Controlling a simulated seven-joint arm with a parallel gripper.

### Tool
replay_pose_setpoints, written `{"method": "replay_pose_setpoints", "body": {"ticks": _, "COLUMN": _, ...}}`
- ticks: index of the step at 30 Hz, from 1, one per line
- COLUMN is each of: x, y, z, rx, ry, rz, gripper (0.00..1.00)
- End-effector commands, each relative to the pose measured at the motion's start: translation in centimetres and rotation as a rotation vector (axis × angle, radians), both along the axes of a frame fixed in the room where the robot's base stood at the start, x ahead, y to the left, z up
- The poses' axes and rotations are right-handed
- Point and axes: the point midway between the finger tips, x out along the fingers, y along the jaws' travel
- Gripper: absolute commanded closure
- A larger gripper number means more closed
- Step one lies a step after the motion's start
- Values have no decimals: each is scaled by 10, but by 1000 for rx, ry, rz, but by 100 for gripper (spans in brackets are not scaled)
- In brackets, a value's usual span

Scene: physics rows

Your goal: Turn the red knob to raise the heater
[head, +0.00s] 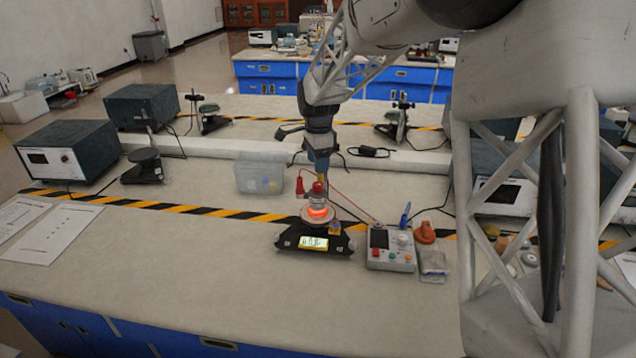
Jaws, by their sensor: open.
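A small heater apparatus stands on a black scale-like base (314,237) with a lit yellow display, near the middle of the bench. Its heating part (318,211) glows orange above a pale round plate. A red knob (318,187) sits on top of the apparatus, and another upright red part (300,186) stands just left of it. My gripper (320,174) points down from above, directly over the red knob, and is open. Its fingertips are small in this view, and I cannot tell whether they touch or surround the knob.
A grey control box (391,249) with buttons stands to the right, beside an orange rubber-like piece (425,232). A clear plastic bin (260,177) is behind left. Wires run around the apparatus. The front left bench top (150,260) is clear.

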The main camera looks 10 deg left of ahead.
Motion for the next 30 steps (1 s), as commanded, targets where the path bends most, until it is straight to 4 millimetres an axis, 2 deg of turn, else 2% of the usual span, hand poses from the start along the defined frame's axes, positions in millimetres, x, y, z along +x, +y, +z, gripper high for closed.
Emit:
{"method": "replay_pose_setpoints", "body": {"ticks": 18, "x": 0, "y": 0, "z": -64, "rx": 0, "ry": 1, "rz": 0, "gripper": 43}}
{"method": "replay_pose_setpoints", "body": {"ticks": 30, "x": 0, "y": 0, "z": -73, "rx": 0, "ry": 1, "rz": 0, "gripper": 43}}
